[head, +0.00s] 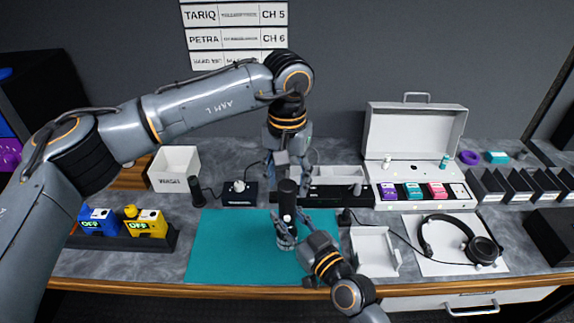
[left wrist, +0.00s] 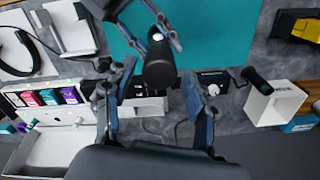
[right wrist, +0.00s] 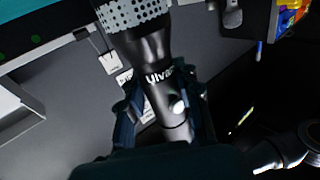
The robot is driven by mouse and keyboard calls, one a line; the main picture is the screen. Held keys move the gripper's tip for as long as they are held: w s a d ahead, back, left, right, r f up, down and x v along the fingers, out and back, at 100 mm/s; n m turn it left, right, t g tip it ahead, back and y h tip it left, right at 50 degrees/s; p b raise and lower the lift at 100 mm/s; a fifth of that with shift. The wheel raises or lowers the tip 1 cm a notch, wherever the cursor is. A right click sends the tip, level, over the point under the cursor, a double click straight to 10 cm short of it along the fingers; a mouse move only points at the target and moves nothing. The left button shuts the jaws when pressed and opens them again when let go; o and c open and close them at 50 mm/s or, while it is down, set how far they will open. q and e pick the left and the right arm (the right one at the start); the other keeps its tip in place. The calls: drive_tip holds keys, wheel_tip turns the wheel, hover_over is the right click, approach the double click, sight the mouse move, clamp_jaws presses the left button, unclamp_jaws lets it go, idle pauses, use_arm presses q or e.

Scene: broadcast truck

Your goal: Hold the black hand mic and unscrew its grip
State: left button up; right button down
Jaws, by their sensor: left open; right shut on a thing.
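The black hand mic (head: 288,191) is upright but upside down above the teal mat, its plain dark grip end up and its silver grille low. My right gripper (head: 286,230) is shut around the mic's body; the right wrist view shows its fingers on both sides of the lettered body (right wrist: 152,78), with the grille (right wrist: 130,14) beyond. My left gripper (head: 288,172) points down just above the grip end, open. In the left wrist view the grip end (left wrist: 160,70) lies between and slightly beyond its spread fingers (left wrist: 158,85). Contact there is not visible.
The teal mat (head: 225,250) is otherwise clear. Behind are a white bin (head: 174,162), a small dark cylinder (head: 196,190) and an open white case (head: 415,115). A white tray (head: 374,262) and headphones (head: 480,249) lie right; yellow and blue boxes (head: 148,225) stand left.

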use_arm(q)
drive_tip(key=shift+f, duration=1.7)
